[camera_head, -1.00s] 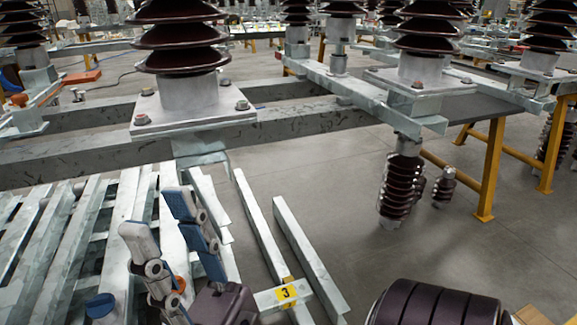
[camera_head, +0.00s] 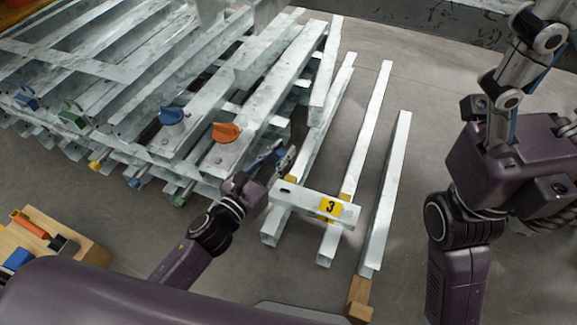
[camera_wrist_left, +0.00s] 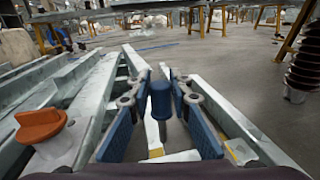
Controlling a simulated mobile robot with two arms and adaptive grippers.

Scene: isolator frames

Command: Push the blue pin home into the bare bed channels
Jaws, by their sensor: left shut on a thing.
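My left gripper (camera_head: 287,158) comes in from the lower left, just right of the orange-handled pin. In the left wrist view, its blue-padded fingers (camera_wrist_left: 162,105) are shut on the blue pin (camera_wrist_left: 160,98), whose rounded dark blue head shows between them. In the head view the held pin cannot be made out.
A blue-handled pin (camera_head: 172,116) and an orange-handled pin (camera_head: 226,132) stand in the channels, with more coloured pins along the left edge. Loose rails (camera_head: 388,190) lie to the right. A wooden box (camera_head: 55,235) is at lower left. Grey floor (camera_head: 425,75) is clear right of the rails.

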